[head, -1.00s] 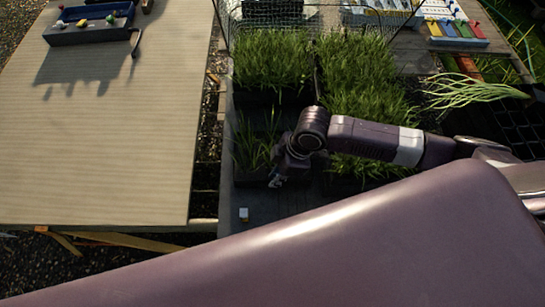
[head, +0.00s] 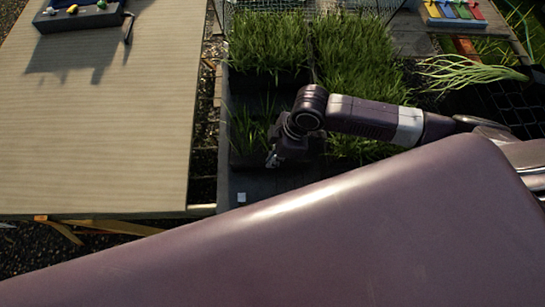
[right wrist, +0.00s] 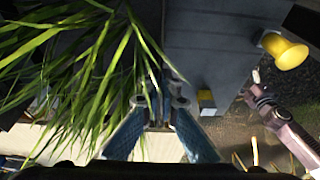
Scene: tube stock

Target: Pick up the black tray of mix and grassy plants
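Near the arm is a black tray (head: 247,160) with sparse, long-bladed plants (head: 246,126), at the front left of the planter group. The plants' long green leaves (right wrist: 75,75) fill the left of the right wrist view, and a dark tray wall shows behind them. My right gripper (head: 274,160) points down at the tray's right side. In the wrist view its blue fingers (right wrist: 160,103) stand apart with a thin dark edge between the tips; contact is unclear. A purple arm end (right wrist: 258,95), apparently my left, shows at the lower right there; its fingers are too small to read.
Denser grass trays (head: 268,43) stand behind and to the right (head: 350,50). A small white-and-yellow block (head: 241,197) lies in front of the tray. Spring onions (head: 460,72) lie at right.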

